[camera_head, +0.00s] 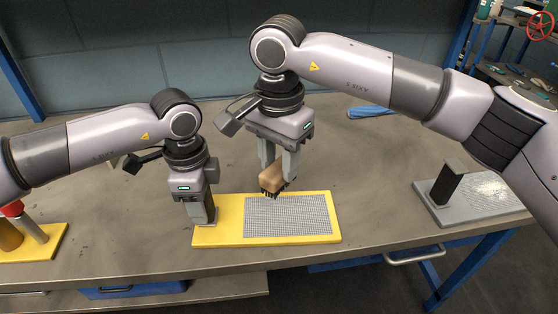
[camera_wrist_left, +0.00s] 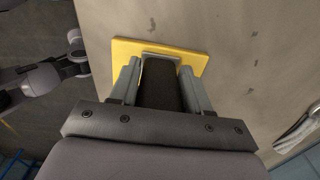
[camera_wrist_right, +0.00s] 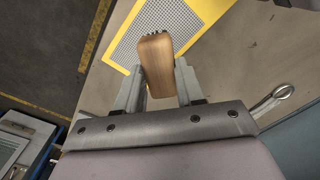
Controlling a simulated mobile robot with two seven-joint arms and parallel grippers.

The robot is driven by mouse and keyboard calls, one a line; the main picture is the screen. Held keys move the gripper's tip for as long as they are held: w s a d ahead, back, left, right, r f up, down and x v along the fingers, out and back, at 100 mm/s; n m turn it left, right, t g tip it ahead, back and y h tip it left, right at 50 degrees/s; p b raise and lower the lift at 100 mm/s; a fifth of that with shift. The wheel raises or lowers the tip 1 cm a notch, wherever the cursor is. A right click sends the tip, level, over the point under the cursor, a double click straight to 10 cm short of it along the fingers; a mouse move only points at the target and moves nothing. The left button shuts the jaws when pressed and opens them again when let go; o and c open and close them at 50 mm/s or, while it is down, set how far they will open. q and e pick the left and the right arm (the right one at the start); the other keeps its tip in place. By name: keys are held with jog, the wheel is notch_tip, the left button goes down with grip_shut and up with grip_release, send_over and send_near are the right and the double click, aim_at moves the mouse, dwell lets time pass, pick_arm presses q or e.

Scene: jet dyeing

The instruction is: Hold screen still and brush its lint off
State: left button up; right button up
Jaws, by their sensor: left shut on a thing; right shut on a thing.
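The screen (camera_head: 290,215) is a grey mesh panel on a yellow board on the bench; I can make out no lint on it. My left gripper (camera_head: 203,221) is upright at the board's left end. It is shut on a dark post (camera_wrist_left: 161,84), which stands on the yellow board (camera_wrist_left: 193,57). My right gripper (camera_head: 276,172) points down over the mesh's upper left part. It is shut on a brush (camera_head: 273,177) with a wooden back and dark bristles. The brush also shows in the right wrist view (camera_wrist_right: 157,65). I cannot tell whether its bristles touch the mesh.
A grey plate (camera_head: 485,207) with a dark upright post and a whitish speckled patch lies at the right. Another yellow board (camera_head: 45,246) with a red-topped tool is at the far left. A blue item (camera_head: 372,111) lies at the back. Bench around the screen is clear.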

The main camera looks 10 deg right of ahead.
pick_arm(q)
jog(key=o, duration=1.1)
jog(key=shift+o, duration=0.2)
notch_tip(320, 180, up, 12)
jog(key=shift+r, duration=0.1)
